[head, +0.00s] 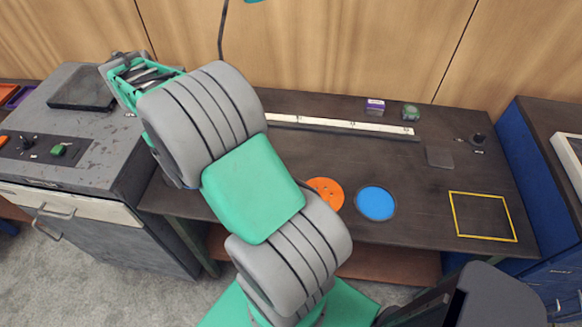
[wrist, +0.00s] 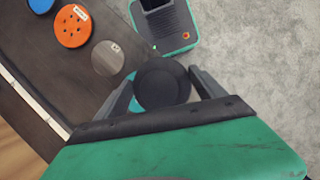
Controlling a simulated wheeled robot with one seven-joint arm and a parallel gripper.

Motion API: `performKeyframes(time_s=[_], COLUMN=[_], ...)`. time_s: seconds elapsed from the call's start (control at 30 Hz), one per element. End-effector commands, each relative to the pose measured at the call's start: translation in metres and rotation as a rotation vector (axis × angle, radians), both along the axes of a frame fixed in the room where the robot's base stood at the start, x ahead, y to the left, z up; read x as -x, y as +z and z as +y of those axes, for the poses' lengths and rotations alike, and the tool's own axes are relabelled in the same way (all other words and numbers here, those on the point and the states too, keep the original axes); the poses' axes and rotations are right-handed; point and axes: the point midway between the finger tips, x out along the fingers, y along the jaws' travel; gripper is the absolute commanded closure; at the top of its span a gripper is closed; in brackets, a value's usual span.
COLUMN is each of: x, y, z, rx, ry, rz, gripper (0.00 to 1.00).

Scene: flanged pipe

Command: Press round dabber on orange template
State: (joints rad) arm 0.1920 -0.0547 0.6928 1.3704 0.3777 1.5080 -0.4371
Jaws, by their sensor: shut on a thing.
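The orange template (head: 328,188) is a round disc with several small holes, lying on the dark bench left of the blue disc. It also shows at the upper left of the wrist view (wrist: 72,27). In the wrist view my gripper (wrist: 163,88) has its two dark fingers on either side of a dark round piece, the round dabber (wrist: 162,82), and is shut on it. The dabber's lower part is mostly hidden behind its dark top. The held dabber is apart from the orange template in the picture. In the head view my arm hides the gripper's fingertips and the dabber.
A blue disc (head: 375,203) and a yellow square outline (head: 482,216) lie on the dark bench (head: 420,215). A grey disc (wrist: 108,58) lies beside the orange template. A white rail (head: 340,126), purple box (head: 375,106) and green item (head: 410,112) are at the back.

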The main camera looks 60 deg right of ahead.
Motion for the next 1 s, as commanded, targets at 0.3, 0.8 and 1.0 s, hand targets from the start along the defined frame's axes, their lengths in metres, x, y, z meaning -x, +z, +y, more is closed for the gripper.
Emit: performKeyframes(time_s=[0.3, 0.8, 1.0], x=[0.125, 0.259, 0.258], y=[-0.041, -0.078, -0.100], z=[-0.160, -0.214, -0.214], rx=[0.003, -0.001, -0.001], ry=[-0.251, -0.404, -0.404], rz=[0.001, 0.012, 0.011], gripper=[0.52, 0.52, 0.52])
